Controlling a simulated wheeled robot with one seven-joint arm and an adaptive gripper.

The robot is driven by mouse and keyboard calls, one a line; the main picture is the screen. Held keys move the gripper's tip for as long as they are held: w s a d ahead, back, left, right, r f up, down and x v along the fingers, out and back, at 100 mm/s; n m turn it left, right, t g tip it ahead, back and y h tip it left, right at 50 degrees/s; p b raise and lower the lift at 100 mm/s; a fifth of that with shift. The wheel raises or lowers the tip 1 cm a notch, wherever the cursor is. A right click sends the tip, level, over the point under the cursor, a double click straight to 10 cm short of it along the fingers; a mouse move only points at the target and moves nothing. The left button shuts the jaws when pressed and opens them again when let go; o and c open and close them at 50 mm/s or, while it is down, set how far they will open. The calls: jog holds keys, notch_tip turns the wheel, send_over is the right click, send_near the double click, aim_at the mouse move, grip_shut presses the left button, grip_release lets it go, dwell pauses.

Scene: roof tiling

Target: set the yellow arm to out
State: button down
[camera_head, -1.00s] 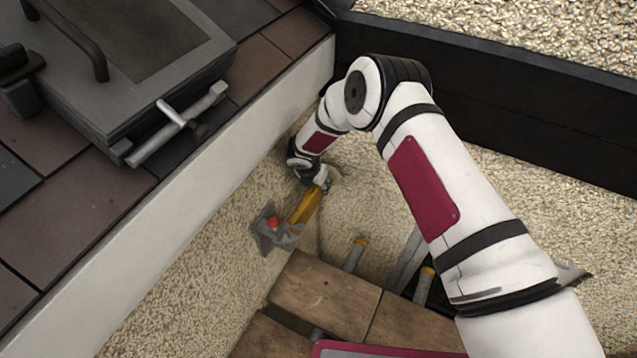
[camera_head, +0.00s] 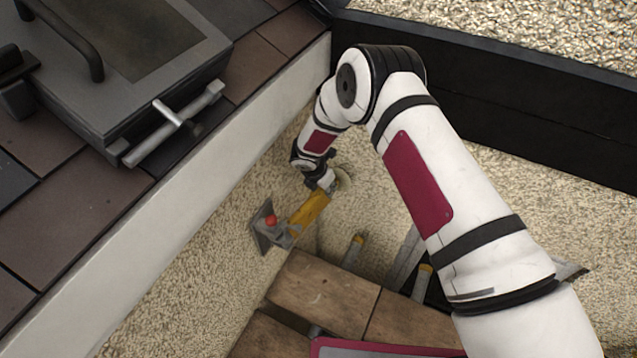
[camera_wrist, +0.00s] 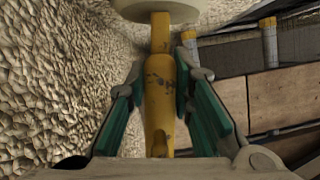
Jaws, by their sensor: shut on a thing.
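The yellow arm (camera_head: 311,213) is a worn yellow bar on a grey bracket (camera_head: 267,230) with a red knob (camera_head: 271,220), fixed to the pebbled wall. It points up and to the right from the bracket in the head view. My gripper (camera_head: 324,186) is at its outer end, largely hidden there by the wrist. In the wrist view the yellow arm (camera_wrist: 159,95) runs between the green-padded fingers of my gripper (camera_wrist: 168,105), which are shut on it. A pale round piece (camera_wrist: 160,8) shows at the top, beyond the fingers.
Wooden planks (camera_head: 322,294) and yellow-capped poles (camera_head: 353,250) lie just below and right of the yellow arm. A roof hatch with a handle (camera_head: 110,75) sits on the tiles at upper left. A dark beam (camera_head: 520,110) runs behind my arm.

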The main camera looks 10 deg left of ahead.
jog(key=s+d+m+g+h, duration=0.2)
jog(key=s+d+m, duration=0.55)
jog(key=s, duration=0.25)
jog(key=s+m+g+p, duration=0.2)
jog(key=s+m, duration=0.6)
jog(key=s, duration=0.6)
jog(key=shift+d+g, duration=0.25)
jog(key=shift+g, duration=0.55)
jog(key=shift+s+m, duration=0.1)
jog(key=shift+m, duration=0.15)
jog(key=c, duration=1.4)
grip_release()
jog(key=shift+a, duration=0.1)
jog(key=shift+c, duration=0.2)
jog(key=shift+o, duration=0.2)
jog(key=v, duration=1.2)
